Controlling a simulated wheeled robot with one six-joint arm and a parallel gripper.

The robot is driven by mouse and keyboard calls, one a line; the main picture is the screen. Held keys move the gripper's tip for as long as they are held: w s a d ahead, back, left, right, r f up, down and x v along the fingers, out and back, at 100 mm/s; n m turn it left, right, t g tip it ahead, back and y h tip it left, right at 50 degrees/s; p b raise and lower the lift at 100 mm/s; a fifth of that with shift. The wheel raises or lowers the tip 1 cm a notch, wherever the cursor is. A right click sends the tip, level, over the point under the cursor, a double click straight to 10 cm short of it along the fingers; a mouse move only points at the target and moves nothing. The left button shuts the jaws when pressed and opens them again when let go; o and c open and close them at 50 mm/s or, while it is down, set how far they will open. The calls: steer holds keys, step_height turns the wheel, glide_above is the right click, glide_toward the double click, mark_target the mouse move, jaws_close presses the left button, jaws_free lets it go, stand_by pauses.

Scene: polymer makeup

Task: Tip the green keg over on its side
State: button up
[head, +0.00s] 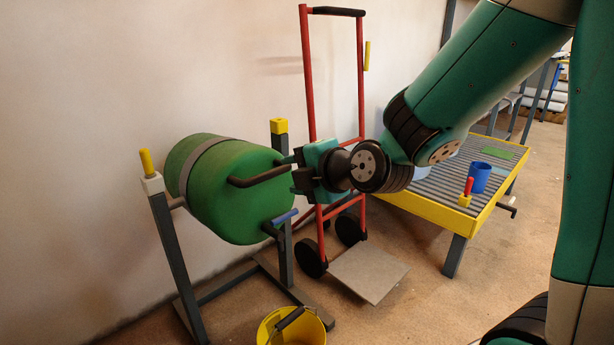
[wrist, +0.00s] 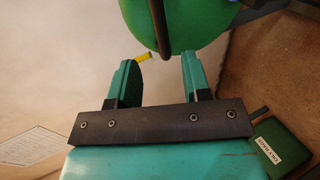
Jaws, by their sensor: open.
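The green keg (head: 220,190) hangs in a grey tilting stand (head: 172,245), with a grey band (head: 210,148) around it. It looks tilted well over, its flat end facing right. A dark handle bar (head: 258,177) sticks out from the keg towards my gripper (head: 291,172). In the wrist view my gripper (wrist: 161,65) is open, and the handle bar (wrist: 160,25) runs down the green keg (wrist: 195,25) towards the gap between the fingers. I cannot tell whether the fingers touch the bar.
A yellow bucket (head: 312,332) stands on the floor in front of the stand. A red hand truck (head: 308,90) is behind my gripper. A yellow-edged roller table (head: 425,212) at right holds a blue cup (head: 479,178). A blue-tipped lever (head: 283,217) is by the keg.

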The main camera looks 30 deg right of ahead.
mark_target(269, 175)
steer(key=shift+b+v, duration=1.7)
steer(key=shift+b, duration=0.55)
steer(key=p+x, duration=0.5)
steer(key=x, duration=0.6)
steer(key=shift+w+a+f, duration=0.15)
steer(key=shift+w, duration=0.3)
